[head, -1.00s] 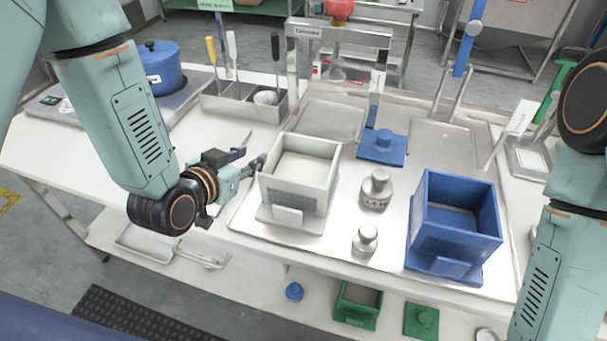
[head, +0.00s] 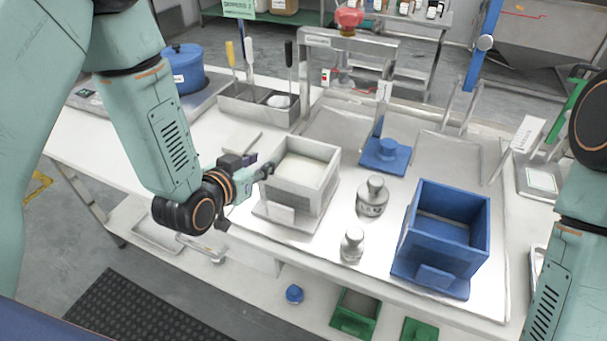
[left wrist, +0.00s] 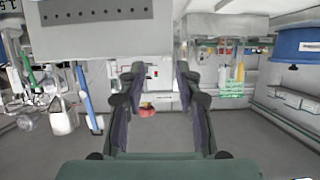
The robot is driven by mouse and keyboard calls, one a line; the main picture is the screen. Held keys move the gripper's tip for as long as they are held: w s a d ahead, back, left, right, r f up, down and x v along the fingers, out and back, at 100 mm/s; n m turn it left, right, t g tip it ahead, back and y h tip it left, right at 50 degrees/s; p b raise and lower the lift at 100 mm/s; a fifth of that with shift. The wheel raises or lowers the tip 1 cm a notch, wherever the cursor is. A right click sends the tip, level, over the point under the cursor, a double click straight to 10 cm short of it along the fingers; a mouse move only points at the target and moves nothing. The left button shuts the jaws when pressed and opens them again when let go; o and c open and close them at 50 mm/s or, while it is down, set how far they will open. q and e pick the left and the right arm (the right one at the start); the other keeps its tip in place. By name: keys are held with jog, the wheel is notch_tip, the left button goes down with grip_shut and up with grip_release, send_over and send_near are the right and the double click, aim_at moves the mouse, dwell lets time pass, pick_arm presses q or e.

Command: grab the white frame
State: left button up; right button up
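The white frame (head: 290,192) is a square, open-topped box on the metal-topped table, with a pale filling inside. My left gripper (head: 262,172) is at its left wall, with the fingers at about rim height. From the head view I cannot tell whether they touch it. In the left wrist view the two dark fingers of my left gripper (left wrist: 158,85) stand apart with an empty gap between them. A pale block with a row of dark holes (left wrist: 95,16), which looks like part of the white frame, fills the upper left there. My right gripper is out of view.
A blue lid (head: 386,155) lies behind. A utensil holder (head: 255,108) and blue pot (head: 182,70) are at the back left.

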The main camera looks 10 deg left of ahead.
aim_at(268, 157)
pick_arm(q)
jog(key=x, duration=0.5)
jog(key=a+x, duration=0.1)
jog(key=x, duration=0.2)
jog(key=shift+f, duration=0.35)
jog(key=shift+w+a+f, duration=0.1)
jog(key=shift+w+f, duration=0.05)
jog(key=shift+w, duration=0.1)
jog(key=shift+s+d+r, duration=0.2)
jog(key=shift+d+r, duration=0.05)
jog(key=shift+c, duration=1.1)
jog(key=shift+w+a+f, duration=0.15)
jog(key=shift+a+f, duration=0.05)
grip_shut()
jog(key=shift+d+r, duration=0.15)
